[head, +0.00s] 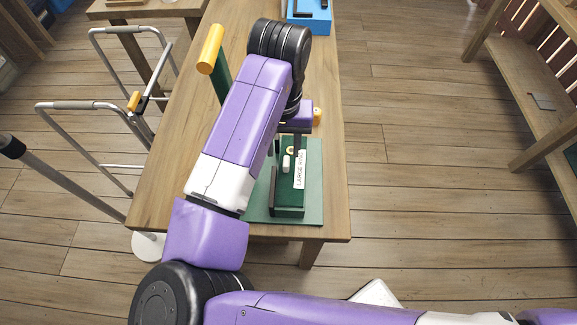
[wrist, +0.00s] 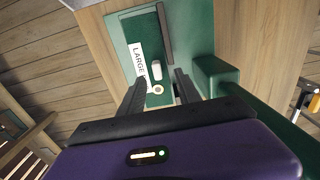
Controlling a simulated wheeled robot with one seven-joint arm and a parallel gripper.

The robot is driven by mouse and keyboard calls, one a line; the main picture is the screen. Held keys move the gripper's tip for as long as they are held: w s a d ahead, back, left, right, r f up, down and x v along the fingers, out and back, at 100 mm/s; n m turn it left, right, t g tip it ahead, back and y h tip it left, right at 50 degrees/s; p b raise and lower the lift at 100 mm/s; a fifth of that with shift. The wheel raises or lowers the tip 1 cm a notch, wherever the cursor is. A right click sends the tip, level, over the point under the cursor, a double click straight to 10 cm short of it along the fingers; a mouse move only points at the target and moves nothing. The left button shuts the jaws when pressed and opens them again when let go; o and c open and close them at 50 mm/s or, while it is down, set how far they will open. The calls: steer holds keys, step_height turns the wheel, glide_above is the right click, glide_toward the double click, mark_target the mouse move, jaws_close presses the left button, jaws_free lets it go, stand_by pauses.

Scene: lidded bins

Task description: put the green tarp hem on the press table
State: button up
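The press table (head: 178,190) is a long wooden table under my arm. A flat green sheet (head: 314,160) lies on its near end, beneath a darker green press base with a "LARGE RING" label (head: 300,170). The sheet also shows in the wrist view (wrist: 121,38). I cannot tell whether this sheet is the tarp hem. My gripper (wrist: 159,77) is open, its two black fingers apart over the green base. A small white block (wrist: 156,70) and a brass ring (wrist: 158,89) show between the fingers, with no visible grip on them. In the head view my arm hides part of the press.
A green lever with a yellow handle (head: 210,48) rises left of my arm. A blue box (head: 310,18) stands at the table's far end. A metal-framed cart (head: 80,106) is at the left. A wooden shelf (head: 528,75) stands at the right, with open floor between.

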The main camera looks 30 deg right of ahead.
mark_target(285, 162)
steer(key=shift+s+d+f+p, duration=0.15)
steer(key=shift+f+p, duration=0.25)
steer(key=shift+f, duration=2.15)
jaws_close()
